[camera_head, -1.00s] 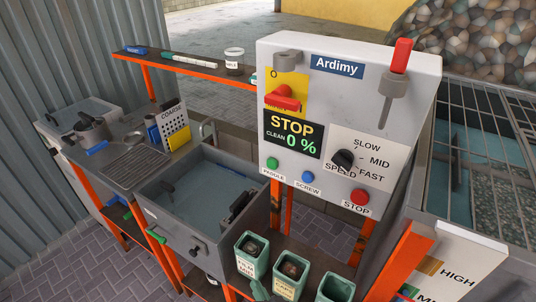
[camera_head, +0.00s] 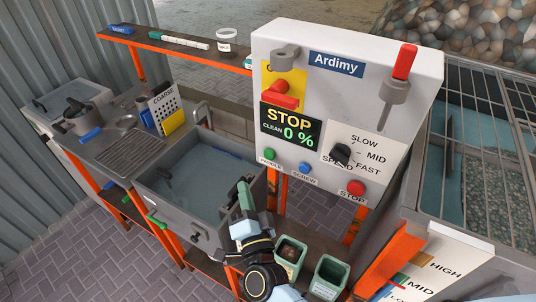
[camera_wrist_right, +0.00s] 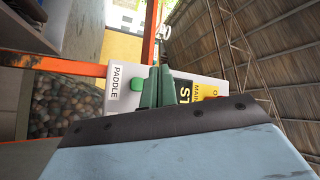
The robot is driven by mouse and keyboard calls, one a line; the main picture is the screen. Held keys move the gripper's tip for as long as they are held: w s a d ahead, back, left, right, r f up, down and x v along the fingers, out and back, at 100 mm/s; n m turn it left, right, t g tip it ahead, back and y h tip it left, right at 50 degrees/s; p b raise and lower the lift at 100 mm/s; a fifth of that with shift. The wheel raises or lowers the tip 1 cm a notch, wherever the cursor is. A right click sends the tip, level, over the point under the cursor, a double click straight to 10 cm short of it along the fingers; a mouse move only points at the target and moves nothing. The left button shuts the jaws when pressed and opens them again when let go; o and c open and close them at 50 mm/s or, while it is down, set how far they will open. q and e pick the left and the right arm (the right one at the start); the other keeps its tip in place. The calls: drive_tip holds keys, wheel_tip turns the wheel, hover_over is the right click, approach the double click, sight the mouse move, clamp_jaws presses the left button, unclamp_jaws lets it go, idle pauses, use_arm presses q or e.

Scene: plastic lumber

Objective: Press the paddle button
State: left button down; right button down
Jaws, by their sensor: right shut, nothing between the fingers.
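The control box (camera_head: 300,65), labelled Ardimy, carries a green paddle button (camera_head: 270,154) at its lower left, above a white label. In the right wrist view the green button (camera_wrist_right: 138,85) sits beside the PADDLE label (camera_wrist_right: 116,88). My right gripper (camera_head: 243,190) is shut and empty, with green fingers pointing up. It is below and left of the button in the head view, apart from it. In the right wrist view the fingers (camera_wrist_right: 159,85) appear just beside the button; the depth gap is hard to tell. My left gripper is not in view.
A blue SCREW button (camera_head: 305,169), a red STOP button (camera_head: 356,188) and a black speed knob (camera_head: 340,153) are close by. The display (camera_head: 290,125) reads STOP, clean 0 %. A water basin (camera_head: 150,190) lies left of my gripper; green bins (camera_head: 329,275) stand below the box.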

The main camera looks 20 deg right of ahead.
sight(264, 152)
drive_tip(key=w+d+b, duration=0.1)
drive_tip(key=w+d, duration=0.5)
idle(0.3)
drive_tip(key=shift+w+d, duration=0.15)
idle(1.9)
drive_tip(key=shift+w+d, duration=0.2)
drive_tip(key=shift+w, duration=0.05)
drive_tip(key=shift+w+d, duration=0.35)
drive_tip(key=shift+d, duration=0.05)
idle(0.7)
idle(0.4)
drive_tip(key=shift+s+a, duration=0.7)
